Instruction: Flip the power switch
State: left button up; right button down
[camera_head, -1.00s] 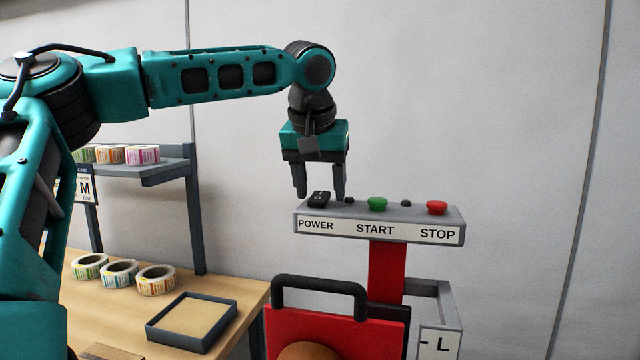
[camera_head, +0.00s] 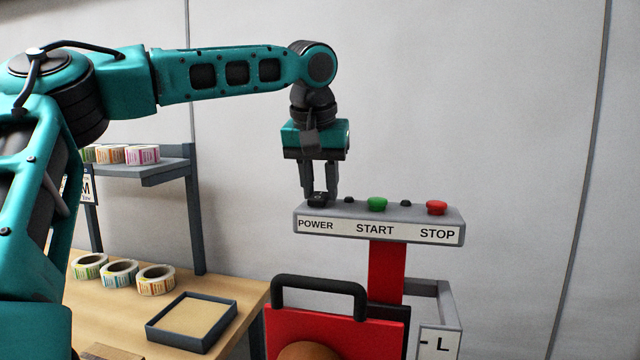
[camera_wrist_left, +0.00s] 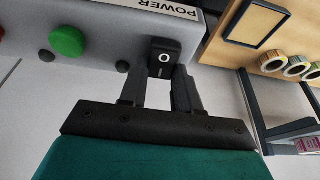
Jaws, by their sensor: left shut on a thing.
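The black power switch (camera_head: 318,200) sits on the grey control panel (camera_head: 380,216), above the POWER label. It also shows in the left wrist view (camera_wrist_left: 163,57), with a white round mark on its face. My left gripper (camera_head: 319,196) points down at the switch, with its fingertips at the switch's sides. The fingers are closed in on the switch, which partly hides behind them in the head view. In the left wrist view the fingers (camera_wrist_left: 160,82) reach the switch's near end. My right gripper is not in view.
A green START button (camera_head: 377,204) and a red STOP button (camera_head: 437,207) stand to the right on the panel. Below is a red machine with a black handle (camera_head: 318,283). A wooden table (camera_head: 110,310) at left holds label rolls and a tray (camera_head: 192,320).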

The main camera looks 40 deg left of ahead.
aim_at(318, 196)
pick_arm(q)
jog(key=shift+w+a+g+h, duration=0.2)
jog(key=shift+g+h, duration=0.3)
jog(key=shift+g, duration=0.5)
jog(key=o, duration=1.1)
jog(key=shift+c, duration=0.2)
notch_tip(318, 196, up, 13)
jog(key=s+d, duration=0.1)
jog(key=shift+s+f, duration=0.15)
jog(key=shift+s, duration=0.05)
